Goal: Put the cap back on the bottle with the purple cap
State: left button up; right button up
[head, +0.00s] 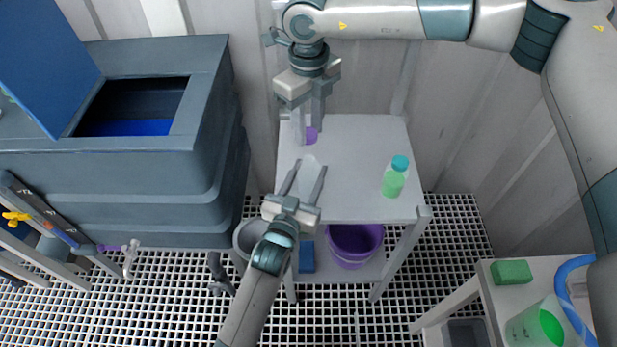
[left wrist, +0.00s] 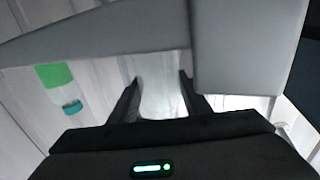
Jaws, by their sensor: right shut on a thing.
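The purple cap (head: 311,136) is between the fingers of my right gripper (head: 308,128), which is shut on it above the back left of the small table. A pale, uncapped bottle (head: 310,172) is just in front of the cap. My left gripper (head: 305,178) has its fingers apart on either side of this bottle. In the left wrist view the pale bottle (left wrist: 162,97) is between the left fingers (left wrist: 160,88). Whether the fingers touch it cannot be told. The cap and the bottle are apart in the head view.
A green bottle with a teal cap (head: 395,177) stands on the right of the white table (head: 360,150). A purple bucket (head: 354,246) and a grey bowl (head: 247,240) are below. A large blue-grey tank (head: 205,120) with an open lid is at left. A green sponge (head: 511,272) lies at lower right.

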send_over(308, 159)
jog(key=shift+f, duration=2.45)
jog(key=shift+f, duration=0.15)
jog(key=shift+f, duration=0.75)
jog(key=shift+f, duration=0.55)
